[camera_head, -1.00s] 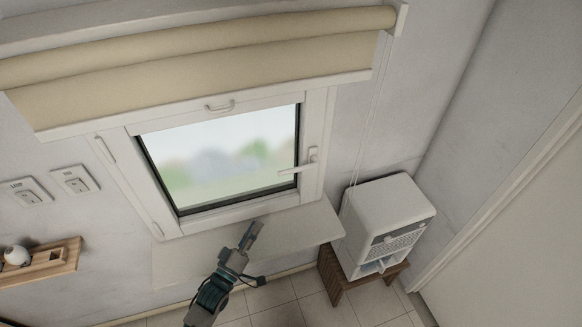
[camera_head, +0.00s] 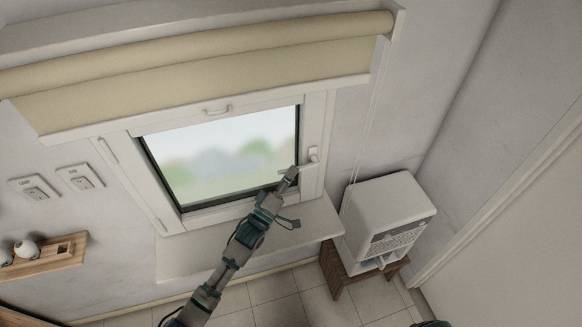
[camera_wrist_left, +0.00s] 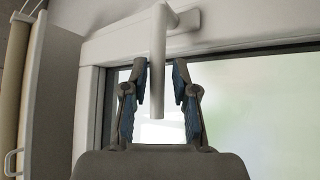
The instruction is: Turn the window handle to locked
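The white window handle (camera_head: 312,159) is on the right side of the window frame, its lever pointing left across the glass in the head view. My left gripper (camera_head: 291,171) is at the lever, in front of the window's lower right. In the left wrist view, the gripper (camera_wrist_left: 160,75) is open. Its two blue-padded fingers stand on either side of the lever (camera_wrist_left: 158,85), with a visible gap on each side. The lever's free end lies between the fingers. My right gripper is not in view; only a dark sliver shows at the bottom right edge of the head view.
A cream blind (camera_head: 200,75) hangs above the window, with a cord (camera_head: 368,110) to its right. The sill (camera_head: 200,257) lies below. A white appliance (camera_head: 385,215) stands on a wooden stool at right. A wooden shelf (camera_head: 60,260) and switches (camera_head: 80,178) are at left.

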